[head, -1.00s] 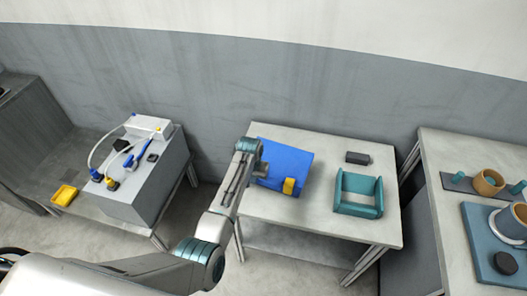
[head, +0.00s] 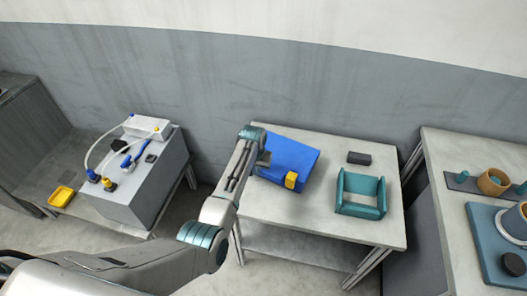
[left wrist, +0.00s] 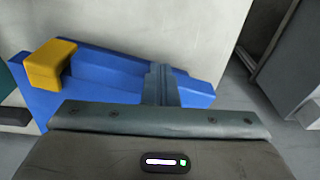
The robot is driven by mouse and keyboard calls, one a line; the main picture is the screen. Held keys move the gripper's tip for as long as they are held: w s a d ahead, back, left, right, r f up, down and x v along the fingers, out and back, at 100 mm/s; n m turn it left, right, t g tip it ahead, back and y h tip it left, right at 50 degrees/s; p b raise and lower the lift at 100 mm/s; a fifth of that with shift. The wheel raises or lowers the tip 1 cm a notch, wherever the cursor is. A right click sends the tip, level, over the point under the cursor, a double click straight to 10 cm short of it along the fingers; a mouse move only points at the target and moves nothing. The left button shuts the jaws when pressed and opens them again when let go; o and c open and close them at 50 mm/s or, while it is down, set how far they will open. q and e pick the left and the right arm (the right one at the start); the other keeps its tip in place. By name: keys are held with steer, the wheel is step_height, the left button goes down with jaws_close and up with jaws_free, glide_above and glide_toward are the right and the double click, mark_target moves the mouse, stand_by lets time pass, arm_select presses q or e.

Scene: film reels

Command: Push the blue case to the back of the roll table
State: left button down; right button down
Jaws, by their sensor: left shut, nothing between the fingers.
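The blue case (head: 290,152) lies on the left part of the roll table (head: 325,228), turned at an angle, with a yellow block (head: 291,181) on its front edge. A strip of bare tabletop shows behind its right side. My left gripper (head: 264,159) is shut and empty at the case's left side, low against or very near it. In the left wrist view the shut fingers (left wrist: 161,85) overlap the blue case (left wrist: 110,75); whether they touch cannot be told for certain. My right gripper is not in view.
A teal open-topped holder (head: 361,207) and a dark block (head: 359,158) stand on the table right of the case. A grey wall rises behind. A grey machine (head: 150,190) with hoses stands left; another table (head: 440,215) with reels stands right.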

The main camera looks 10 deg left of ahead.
arm_select(q)
steer(key=shift+w+d+b, duration=0.15)
steer(key=shift+w+b, duration=1.95)
steer(key=shift+w, duration=0.25)
steer(key=shift+w+d+f+b, duration=0.1)
steer(key=shift+w+d+b, duration=0.05)
steer(key=shift+w+b, duration=2.55)
steer(key=shift+s+b, duration=0.25)
steer(key=shift+b, duration=0.05)
steer(key=p, duration=0.1)
steer(key=s+p, duration=0.1)
steer(key=p, duration=0.1)
steer(key=shift+s+r, duration=0.25)
steer(key=shift+s, duration=0.05)
steer(key=shift+s+p, duration=0.55)
steer(key=shift+p, duration=0.65)
steer(key=shift+s+f, duration=0.15)
steer(key=shift+s, duration=0.05)
